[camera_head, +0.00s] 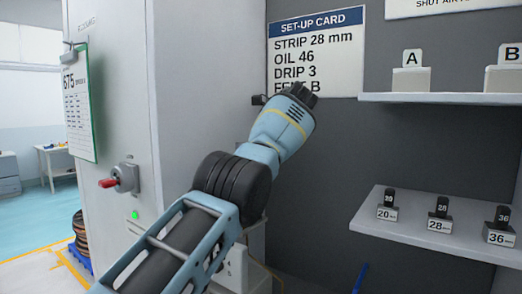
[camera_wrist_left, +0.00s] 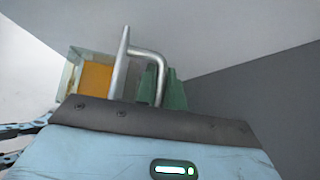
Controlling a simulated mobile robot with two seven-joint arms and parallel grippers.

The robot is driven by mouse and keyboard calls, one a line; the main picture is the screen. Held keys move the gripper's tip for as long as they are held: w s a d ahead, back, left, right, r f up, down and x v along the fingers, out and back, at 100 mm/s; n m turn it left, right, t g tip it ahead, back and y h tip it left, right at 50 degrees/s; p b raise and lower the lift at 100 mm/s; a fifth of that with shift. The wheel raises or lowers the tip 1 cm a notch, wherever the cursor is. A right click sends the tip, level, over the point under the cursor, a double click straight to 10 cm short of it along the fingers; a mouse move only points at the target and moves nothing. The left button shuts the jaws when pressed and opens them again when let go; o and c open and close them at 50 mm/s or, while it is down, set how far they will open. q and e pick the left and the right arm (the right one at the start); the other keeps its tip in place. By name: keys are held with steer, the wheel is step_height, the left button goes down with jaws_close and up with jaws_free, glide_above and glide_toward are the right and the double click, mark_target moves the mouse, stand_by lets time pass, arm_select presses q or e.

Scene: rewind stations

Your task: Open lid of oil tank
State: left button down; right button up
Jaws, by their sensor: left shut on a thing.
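My left gripper (camera_head: 303,92) is at the end of the arm that reaches up and away in front of the set-up card, and its fingertips are mostly hidden. In the left wrist view, a bent silver handle (camera_wrist_left: 151,57) stands up just beyond the dark edge of my gripper. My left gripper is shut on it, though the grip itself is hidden. A clear tank with orange-yellow oil (camera_wrist_left: 96,77) shows just behind and left of the handle. A green part (camera_wrist_left: 176,92) is to its right. I cannot make out the lid's position. My right gripper is not in view.
A set-up card (camera_head: 316,40) is on the grey wall. An upper shelf (camera_head: 440,98) holds blocks marked A and B. A lower shelf (camera_head: 420,236) holds marked blocks. A white cabinet (camera_head: 200,100) with a red-handled switch (camera_head: 108,183) stands at the left.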

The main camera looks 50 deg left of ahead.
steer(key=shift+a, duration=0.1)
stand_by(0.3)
arm_select(q)
steer(key=c, duration=1.5)
jaws_free()
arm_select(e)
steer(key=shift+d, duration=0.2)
